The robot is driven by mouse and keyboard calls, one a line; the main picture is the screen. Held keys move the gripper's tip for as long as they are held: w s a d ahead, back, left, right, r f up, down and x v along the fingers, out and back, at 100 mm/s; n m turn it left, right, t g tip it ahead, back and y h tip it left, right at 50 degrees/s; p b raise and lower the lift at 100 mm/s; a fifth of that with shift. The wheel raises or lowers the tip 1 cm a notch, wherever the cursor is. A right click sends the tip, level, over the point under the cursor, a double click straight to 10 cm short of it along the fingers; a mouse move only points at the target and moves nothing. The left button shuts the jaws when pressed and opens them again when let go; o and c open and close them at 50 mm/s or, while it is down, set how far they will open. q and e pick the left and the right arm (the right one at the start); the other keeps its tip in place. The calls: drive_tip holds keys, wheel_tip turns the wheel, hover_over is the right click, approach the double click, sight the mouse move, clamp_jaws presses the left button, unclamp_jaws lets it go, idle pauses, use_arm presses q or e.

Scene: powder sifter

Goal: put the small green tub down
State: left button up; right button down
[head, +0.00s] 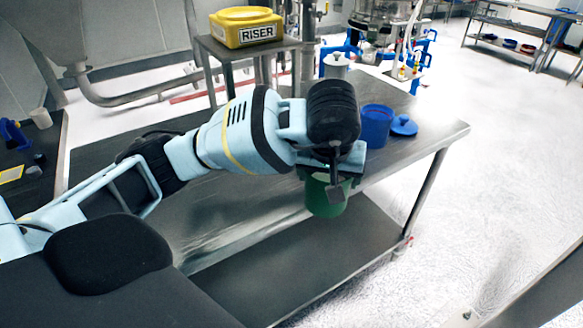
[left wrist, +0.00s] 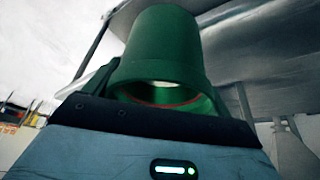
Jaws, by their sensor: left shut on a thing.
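The small green tub (head: 325,200) is held by my left gripper (head: 332,172), which is shut on it. In the head view the tub hangs at the table's front edge, over the lower shelf, with its upper part hidden by the gripper. In the left wrist view the green tub (left wrist: 165,55) fills the middle, with its rounded wall and an opening facing the camera. My left gripper (left wrist: 150,118) shows below it as a dark edge. My right gripper is not in view.
A metal table (head: 430,130) carries a blue tub (head: 376,125), a blue lid (head: 403,125) and a grey lidded pot (head: 336,66). A lower shelf (head: 300,260) lies beneath, bare where visible. A yellow tub marked RISER (head: 246,28) stands on a small stand behind.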

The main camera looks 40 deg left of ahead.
use_arm(q)
drive_tip(key=w+a+f, duration=0.1)
drive_tip(key=a, duration=0.3)
drive_tip(key=w+a+f, duration=0.1)
drive_tip(key=w+a, duration=0.1)
drive_tip(key=a, duration=0.2)
drive_tip(key=w+a+f+p, duration=0.1)
drive_tip(key=w+a+f, duration=0.1)
drive_tip(key=a, duration=0.3)
drive_tip(key=shift+w+f, duration=0.1)
drive_tip(key=shift+w, duration=0.05)
drive_tip(key=shift+f, duration=0.25)
drive_tip(key=shift+f, duration=0.1)
drive_tip(key=shift+f, duration=0.15)
drive_tip(key=o, duration=1)
drive_tip(key=shift+d, duration=0.1)
drive_tip(key=shift+c, duration=0.2)
drive_tip(key=shift+o, duration=0.8)
